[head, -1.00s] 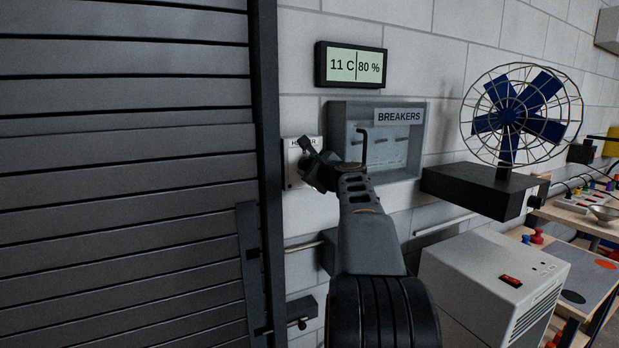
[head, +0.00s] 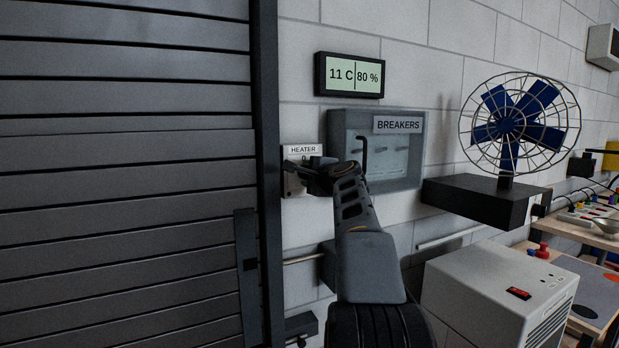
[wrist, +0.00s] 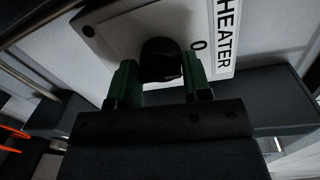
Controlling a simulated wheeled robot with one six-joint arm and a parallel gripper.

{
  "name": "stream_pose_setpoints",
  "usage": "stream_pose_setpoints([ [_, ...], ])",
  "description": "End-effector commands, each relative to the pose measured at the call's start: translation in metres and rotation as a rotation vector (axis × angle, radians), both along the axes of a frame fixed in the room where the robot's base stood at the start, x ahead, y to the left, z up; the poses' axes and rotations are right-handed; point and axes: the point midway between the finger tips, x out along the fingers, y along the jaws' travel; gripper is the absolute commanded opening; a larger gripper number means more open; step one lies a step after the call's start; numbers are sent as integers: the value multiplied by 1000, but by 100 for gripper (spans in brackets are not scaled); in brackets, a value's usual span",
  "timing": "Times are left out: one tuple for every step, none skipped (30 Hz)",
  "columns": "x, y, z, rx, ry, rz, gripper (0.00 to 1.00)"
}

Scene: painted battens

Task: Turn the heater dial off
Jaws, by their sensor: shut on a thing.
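The heater dial is a dark round knob (wrist: 161,60) on a pale plate (wrist: 106,36) in the wrist view. The plate's label (wrist: 224,36) reads "HEATER", with a "0" mark close to the knob. My gripper (wrist: 160,80) has its two green-padded fingers on either side of the knob and is shut on it. In the head view the heater label (head: 303,150) shows above my gripper (head: 306,172), which is at the plate on the wall. My gripper hides most of the dial there, so its pointer cannot be read.
A grey breaker box (head: 408,172) is on the wall just right of the dial. A display (head: 349,75) above reads 11 C and 80 %. A slatted shutter (head: 125,190) stands close on the left. A caged fan (head: 512,122) and a white heater unit (head: 470,290) are to the right.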

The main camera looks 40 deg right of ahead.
Motion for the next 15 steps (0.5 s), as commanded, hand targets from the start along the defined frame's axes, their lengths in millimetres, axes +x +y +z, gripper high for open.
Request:
stream_pose_setpoints([
  [-1, 1, 4, -9, -7, -2, 21],
  [-1, 1, 4, -11, -7, -2, 21],
  [-1, 1, 5, -12, -7, -2, 21],
  [-1, 1, 5, -13, -7, -1, 21],
  [-1, 1, 5, -14, -6, -1, 21],
  [-1, 1, 5, -14, -6, -2, 21],
  [-1, 1, 5, -14, -6, -2, 21],
  [-1, 1, 5, -14, -7, -3, 21],
  [-1, 1, 5, -14, -7, -3, 21],
  [-1, 1, 5, -14, -7, -3, 21],
  [-1, 1, 5, -14, -7, -3, 21],
  [-1, 1, 6, -14, -7, -3, 21],
  [-1, 1, 6, -14, -7, -3, 21],
  [-1, 1, 6, -14, -7, -3, 46],
  [-1, 1, 6, -14, -7, -3, 50],
])
